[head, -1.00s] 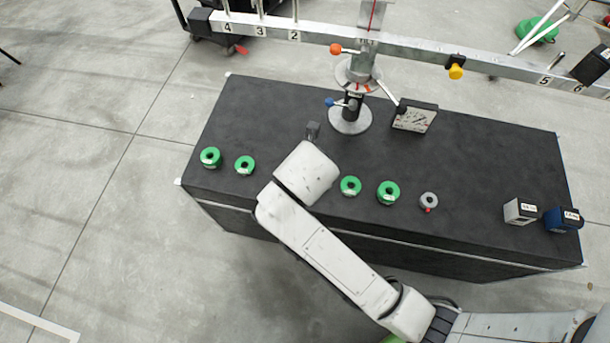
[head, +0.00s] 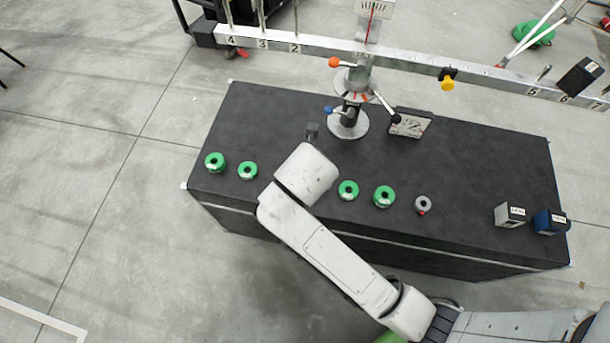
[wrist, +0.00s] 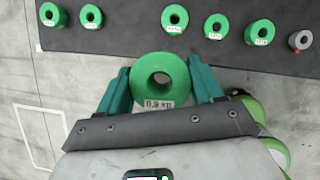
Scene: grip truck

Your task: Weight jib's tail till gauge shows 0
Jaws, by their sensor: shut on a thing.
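In the wrist view my gripper (wrist: 159,66) is shut on a green ring weight (wrist: 140,98), whose label seems to read 0.9 kg. It holds the weight beyond the bench's near edge, over the floor. In the head view my arm hides gripper and weight. The jib's beam (head: 410,67) crosses the back on a post. Its left part has upright pegs and numbers 4, 3, 2; its right part has a black block (head: 580,75) and more numbers. A small scale (head: 376,8) tops the post.
Several green weights, such as one at left (head: 215,162) and one at centre (head: 384,196), and a grey one (head: 423,205) line the black bench (head: 470,165). A grey block (head: 509,215) and a blue block (head: 549,222) sit at right. Orange (head: 334,62) and yellow (head: 447,84) knobs jut out.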

